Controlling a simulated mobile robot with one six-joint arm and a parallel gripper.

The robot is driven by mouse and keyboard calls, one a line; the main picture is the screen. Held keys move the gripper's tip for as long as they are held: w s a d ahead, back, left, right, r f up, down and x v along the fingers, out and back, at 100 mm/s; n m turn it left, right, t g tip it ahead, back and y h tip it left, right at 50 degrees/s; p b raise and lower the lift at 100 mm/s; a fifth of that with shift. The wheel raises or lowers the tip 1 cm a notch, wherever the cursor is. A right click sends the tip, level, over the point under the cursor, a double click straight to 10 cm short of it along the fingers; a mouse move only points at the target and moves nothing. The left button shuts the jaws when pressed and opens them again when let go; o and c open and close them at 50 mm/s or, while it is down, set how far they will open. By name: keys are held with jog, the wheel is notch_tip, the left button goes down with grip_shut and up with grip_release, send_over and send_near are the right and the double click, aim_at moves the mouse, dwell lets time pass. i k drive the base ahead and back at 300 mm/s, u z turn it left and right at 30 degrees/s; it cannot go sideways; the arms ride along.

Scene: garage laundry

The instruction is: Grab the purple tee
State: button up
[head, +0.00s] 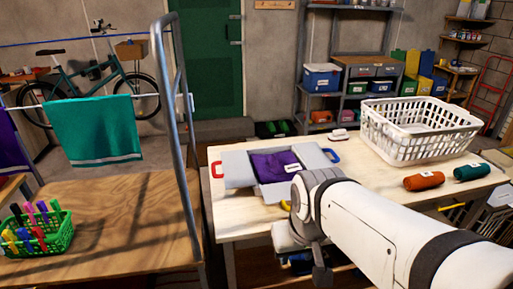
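A folded purple cloth (275,166), which looks like the purple tee, lies on a grey folding board (236,168) on the light wooden table. A small white label shows on its right part. The board has red, blue and yellow handles at its edges. My white arm reaches in from the lower right, and its wrist end is just in front of the board, covering part of its near right side. My gripper's fingers cannot be made out. Another purple cloth (9,143) hangs at the far left edge, partly cut off.
A white laundry basket (418,150) stands at the table's back right, with an orange roll (424,181) and a teal roll (472,172) before it. A teal towel (94,130) hangs left. A green basket of pegs (38,240) and a metal frame (178,130) flank the left bench.

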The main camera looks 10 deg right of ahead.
aim_at(281, 166)
jog(key=i, duration=0.9)
jog(key=u, duration=0.05)
